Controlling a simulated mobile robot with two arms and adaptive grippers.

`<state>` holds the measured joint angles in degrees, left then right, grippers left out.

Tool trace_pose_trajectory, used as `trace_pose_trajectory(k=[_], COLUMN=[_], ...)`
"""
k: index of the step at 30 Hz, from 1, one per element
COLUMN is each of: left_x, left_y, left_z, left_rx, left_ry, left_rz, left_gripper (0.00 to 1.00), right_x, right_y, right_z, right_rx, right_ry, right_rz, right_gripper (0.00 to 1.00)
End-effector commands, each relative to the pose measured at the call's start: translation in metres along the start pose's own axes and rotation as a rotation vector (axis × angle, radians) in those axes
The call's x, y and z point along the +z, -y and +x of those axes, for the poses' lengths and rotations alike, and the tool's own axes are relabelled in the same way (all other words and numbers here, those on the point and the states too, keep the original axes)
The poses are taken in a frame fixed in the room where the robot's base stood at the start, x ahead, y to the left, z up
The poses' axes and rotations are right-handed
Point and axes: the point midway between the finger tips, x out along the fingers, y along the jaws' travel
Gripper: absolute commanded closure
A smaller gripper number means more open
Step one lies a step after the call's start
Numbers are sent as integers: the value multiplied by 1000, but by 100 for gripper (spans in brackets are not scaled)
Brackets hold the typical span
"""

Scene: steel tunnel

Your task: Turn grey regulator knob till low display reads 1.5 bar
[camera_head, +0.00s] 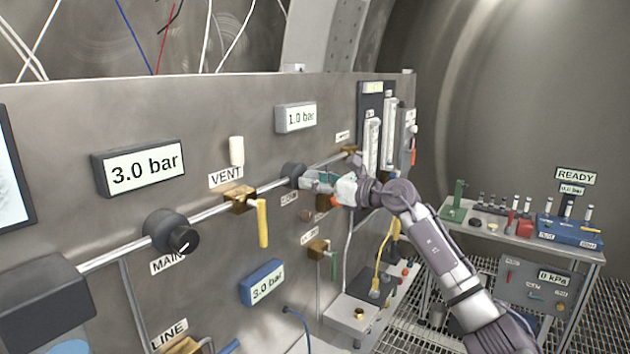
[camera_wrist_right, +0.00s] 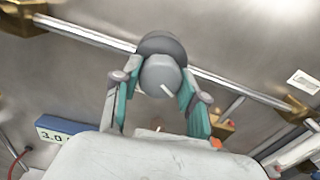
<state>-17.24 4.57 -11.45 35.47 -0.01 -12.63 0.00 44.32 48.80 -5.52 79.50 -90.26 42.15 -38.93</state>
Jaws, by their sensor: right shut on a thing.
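The grey regulator knob (camera_wrist_right: 162,76) sits on the pipe in the right wrist view, with a white mark on its face. In the head view the knob (camera_head: 293,174) is partly covered by my right gripper (camera_head: 309,180). My right gripper's teal fingers (camera_wrist_right: 158,92) are closed on either side of the knob. The low display (camera_head: 296,117) above it reads 1.0 bar. My left gripper is not in view.
A larger dark knob (camera_head: 171,232) labelled MAIN sits left on the pipe, under a 3.0 bar display (camera_head: 139,167). A yellow-handled VENT valve (camera_head: 262,222) lies between the knobs. A blue display (camera_head: 262,283) reads 3.0 bar. A cart (camera_head: 525,240) stands right.

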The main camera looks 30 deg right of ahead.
Motion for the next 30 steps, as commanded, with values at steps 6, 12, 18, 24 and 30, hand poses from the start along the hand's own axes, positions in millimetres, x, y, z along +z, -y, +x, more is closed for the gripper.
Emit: trace_pose_trajectory(k=[6,12,18,24,30], left_x=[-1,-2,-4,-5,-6], left_y=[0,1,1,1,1], left_z=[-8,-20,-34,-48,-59], left_rx=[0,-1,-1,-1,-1], left_ry=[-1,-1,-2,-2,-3], left_rz=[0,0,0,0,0], left_gripper=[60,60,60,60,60], right_x=[2,4,5,5,4], right_y=[0,0,1,0,1], right_z=[0,0,0,0,0], right_rx=[-1,-1,-2,-1,-2], right_ry=[0,-1,1,1,2], right_rz=[110,277,459,619,739], right_gripper=[92,92,92,92,92])
